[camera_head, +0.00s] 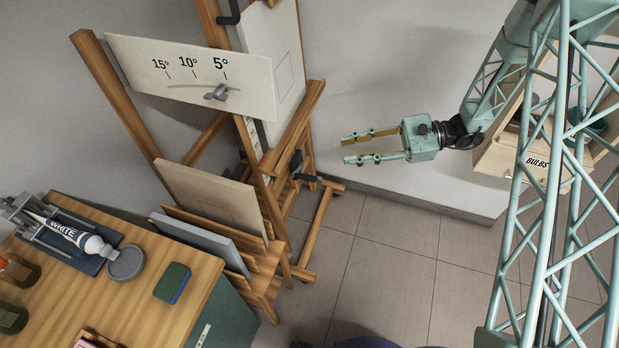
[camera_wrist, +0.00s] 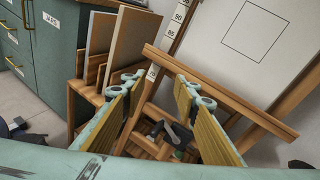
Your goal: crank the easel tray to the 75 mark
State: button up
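The wooden easel (camera_head: 247,130) stands left of my gripper. Its tray (camera_head: 296,126) is a slanting wooden ledge; in the wrist view it crosses as a long bar (camera_wrist: 225,92). A dark crank (camera_head: 305,177) sits low on the easel, below the tray; in the wrist view it shows between my fingers (camera_wrist: 178,134), farther off. A white scale strip (camera_wrist: 179,28) with dark numbers runs up the easel; 90 and 85 look readable above the tray, but lower numbers are too small to be sure of.
A white angle board (camera_head: 200,75) with a wing knob crosses the easel's upper part. Panels (camera_head: 212,197) lean in a wooden rack beside it. A desk (camera_head: 130,290) holds a paint tube and sponge. A BULBS box (camera_head: 535,158) is at right.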

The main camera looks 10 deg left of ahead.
notch_tip(320, 180, down, 11)
jog(key=w+m+t+y, duration=0.2)
jog(key=m, duration=0.1)
jog(key=m+t+p, duration=0.1)
jog(key=m+t, duration=0.2)
jog(key=m, duration=0.1)
send_near(309, 178)
jog(key=d, duration=0.4)
jog(key=shift+s+a+f+t+y, duration=0.15)
jog(key=shift+f+t+y, duration=0.15)
jog(key=shift+f+t, duration=0.4)
jog(key=shift+a+f, duration=0.1)
jog(key=shift+a, duration=0.05)
jog(key=shift+w+a+b, duration=0.25)
jog(key=shift+w+a, duration=0.05)
jog(key=shift+a, duration=1.9)
jog(key=shift+w+a+b, duration=0.3)
jog(key=shift+a, duration=1.95)
jog(key=shift+w+a+b, duration=0.25)
jog(key=shift+w+a, duration=0.05)
jog(key=shift+a, duration=1.9)
grip_shut()
